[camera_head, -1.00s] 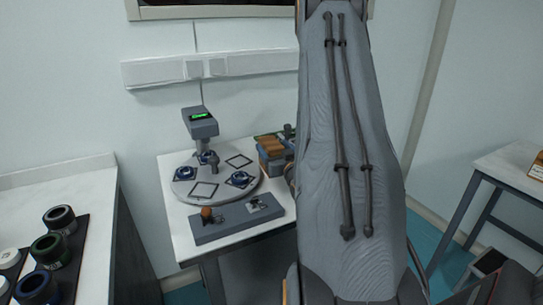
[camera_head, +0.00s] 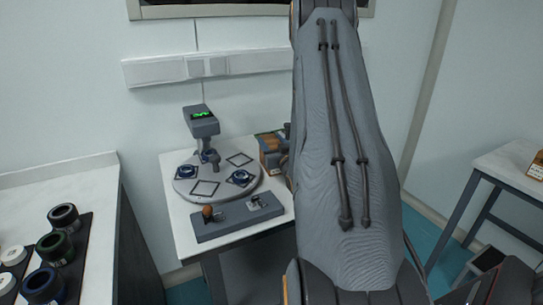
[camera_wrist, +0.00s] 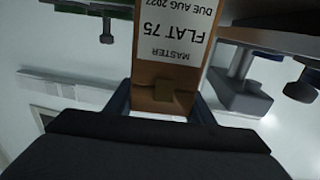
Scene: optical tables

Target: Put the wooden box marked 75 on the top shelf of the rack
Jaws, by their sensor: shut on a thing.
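The wooden box marked 75 (camera_wrist: 150,101) shows in the wrist view, brown with a white label reading "MASTER FLAT 75", upside down in the picture. My gripper (camera_wrist: 162,97) is shut on it, with one dark finger at each side. The far part of the box runs out of the top of the picture. In the head view my grey arm hides the gripper, and I cannot make out the held box for sure. I cannot tell the rack or its top shelf with certainty; a small unit with brown items (camera_head: 270,146) stands at the table's back, partly behind my arm.
A white table (camera_head: 180,217) carries a round plate (camera_head: 213,197) with a post-mounted green display (camera_head: 201,115) and a grey fixture block (camera_head: 238,221). A counter with dark ring-shaped parts (camera_head: 55,248) is at left. Another table (camera_head: 499,166) stands at right.

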